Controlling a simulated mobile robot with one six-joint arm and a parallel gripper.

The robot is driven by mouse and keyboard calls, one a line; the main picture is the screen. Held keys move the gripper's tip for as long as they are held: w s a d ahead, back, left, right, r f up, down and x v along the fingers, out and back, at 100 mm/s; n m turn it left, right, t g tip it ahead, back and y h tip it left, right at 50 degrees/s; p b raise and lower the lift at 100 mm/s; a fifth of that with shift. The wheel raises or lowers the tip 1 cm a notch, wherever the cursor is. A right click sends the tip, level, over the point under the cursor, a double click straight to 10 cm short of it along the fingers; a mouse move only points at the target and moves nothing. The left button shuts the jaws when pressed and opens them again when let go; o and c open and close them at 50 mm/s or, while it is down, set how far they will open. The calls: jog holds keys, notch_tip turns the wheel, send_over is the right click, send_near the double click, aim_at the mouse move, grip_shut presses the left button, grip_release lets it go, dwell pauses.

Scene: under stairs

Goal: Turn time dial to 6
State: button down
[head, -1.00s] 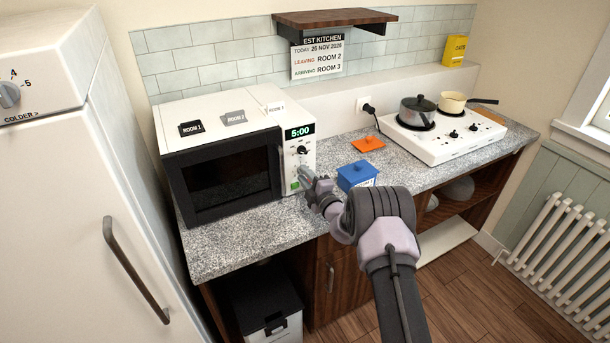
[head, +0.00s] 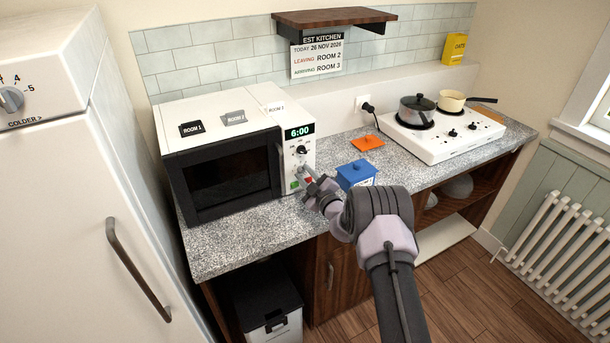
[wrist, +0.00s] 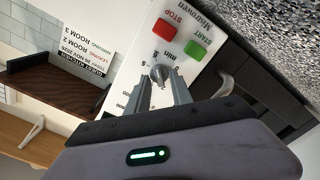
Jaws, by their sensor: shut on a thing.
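The microwave (head: 222,165) stands on the counter, its green display (head: 299,131) reading 6:00. In the wrist view, the time dial (wrist: 160,73), with "min" printed beside it, sits between my two fingertips. My gripper (wrist: 161,84) is shut on this dial. In the head view, my gripper (head: 307,175) is at the lower part of the control panel and partly hides the dial. The upper knob (head: 302,150) is free. The red STOP button (wrist: 181,22) and green START button (wrist: 196,50) show clear of the fingers.
A blue lidded box (head: 356,175) stands on the counter just right of my gripper. An orange lid-like item (head: 367,143) lies behind it. A hob (head: 445,135) with two pots is at the right. The fridge (head: 60,190) is at the left.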

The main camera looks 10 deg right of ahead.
dwell(0.4)
jog(key=c, duration=1.5)
grip_release()
jog(key=shift+s, duration=0.1)
jog(key=p+v, duration=0.2)
jog(key=v, duration=1.5)
jog(key=shift+s, duration=0.1)
